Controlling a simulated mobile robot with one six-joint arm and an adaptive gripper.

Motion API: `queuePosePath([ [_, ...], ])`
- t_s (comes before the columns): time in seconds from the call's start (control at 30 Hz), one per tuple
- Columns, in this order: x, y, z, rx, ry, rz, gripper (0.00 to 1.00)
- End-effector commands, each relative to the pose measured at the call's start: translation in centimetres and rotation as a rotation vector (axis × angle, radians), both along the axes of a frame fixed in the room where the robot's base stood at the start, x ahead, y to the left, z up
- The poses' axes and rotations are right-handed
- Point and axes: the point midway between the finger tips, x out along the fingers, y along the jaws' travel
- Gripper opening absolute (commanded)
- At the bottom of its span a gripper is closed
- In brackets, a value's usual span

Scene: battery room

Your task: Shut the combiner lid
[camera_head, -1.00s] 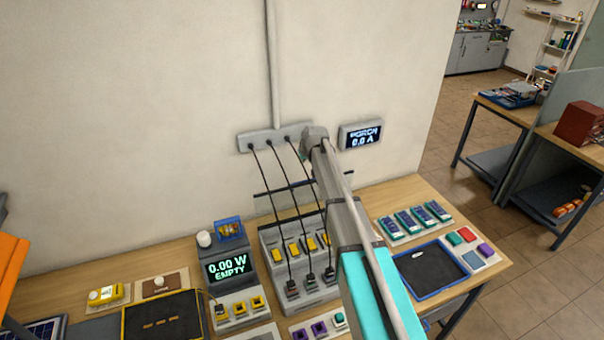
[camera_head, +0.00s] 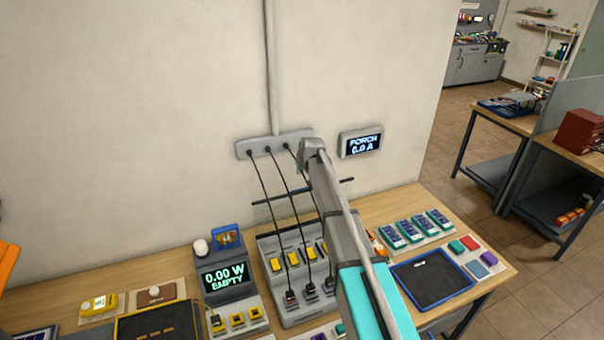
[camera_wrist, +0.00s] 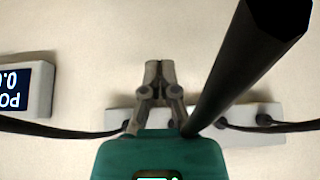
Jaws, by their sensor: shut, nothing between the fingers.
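The combiner appears to be the grey box (camera_head: 268,244) with yellow switches and black cables plugged into its front. A thin dark bar (camera_head: 262,201) stands above it, apparently the edge of a raised clear lid; the panel itself is hard to make out. My arm crosses in front of the box's right side and the bar. My gripper's fingers are hidden in the head view, behind my wrist near the wall cable strip (camera_head: 247,149). In the wrist view my gripper (camera_wrist: 158,66) is shut and empty, in front of the wall. A thick black rod or cable (camera_wrist: 240,70) passes close beside it.
A PORCH display (camera_head: 361,143) hangs on the wall at right. Blue modules (camera_head: 415,229) and a dark blue-rimmed tray (camera_head: 432,290) lie right of my arm. The wall is close behind.

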Motion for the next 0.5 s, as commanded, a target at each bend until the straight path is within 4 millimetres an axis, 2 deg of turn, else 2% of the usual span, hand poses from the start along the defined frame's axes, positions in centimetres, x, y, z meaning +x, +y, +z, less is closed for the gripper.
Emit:
queuePosePath([
  [0.03,0.4,0.1,-0.8,0.0,0.0,0.0,0.0],
  [0.5,2.7,0.8,-4.5,-0.001,0.0,0.001,0.0],
])
